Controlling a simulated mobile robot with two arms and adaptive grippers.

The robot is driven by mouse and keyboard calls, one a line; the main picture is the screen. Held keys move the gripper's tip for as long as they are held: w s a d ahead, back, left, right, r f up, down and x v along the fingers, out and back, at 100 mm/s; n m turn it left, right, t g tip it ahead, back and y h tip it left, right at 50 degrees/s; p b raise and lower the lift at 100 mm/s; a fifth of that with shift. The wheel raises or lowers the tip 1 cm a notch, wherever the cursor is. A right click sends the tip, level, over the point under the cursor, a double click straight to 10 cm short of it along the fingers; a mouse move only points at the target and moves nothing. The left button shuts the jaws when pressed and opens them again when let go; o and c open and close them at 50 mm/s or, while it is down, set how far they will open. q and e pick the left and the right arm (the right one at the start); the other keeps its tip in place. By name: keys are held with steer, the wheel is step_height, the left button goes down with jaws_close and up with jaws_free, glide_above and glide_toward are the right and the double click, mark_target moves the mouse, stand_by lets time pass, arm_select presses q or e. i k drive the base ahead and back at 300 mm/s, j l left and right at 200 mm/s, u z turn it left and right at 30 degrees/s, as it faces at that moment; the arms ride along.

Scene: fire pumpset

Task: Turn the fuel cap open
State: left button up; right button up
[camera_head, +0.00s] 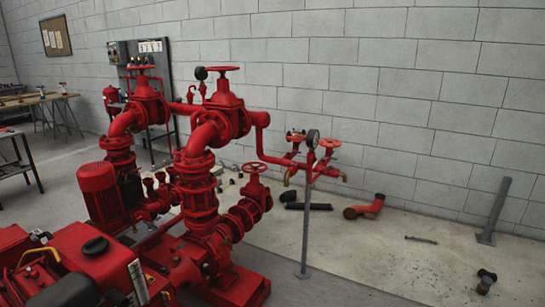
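A round black cap (95,246), which looks like the fuel cap, sits on top of the red engine body (75,240) at the lower left. I cannot tell from here whether it is tight or loose. Nothing touches it. Neither of my grippers shows in the head view.
Red pump pipes with valve wheels (225,69) rise behind the engine. A grey post with a gauge (312,138) stands right of them. A red elbow pipe (365,208) and a grey post (494,212) are near the wall.

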mark_target(97, 245)
steer(key=u, duration=1.4)
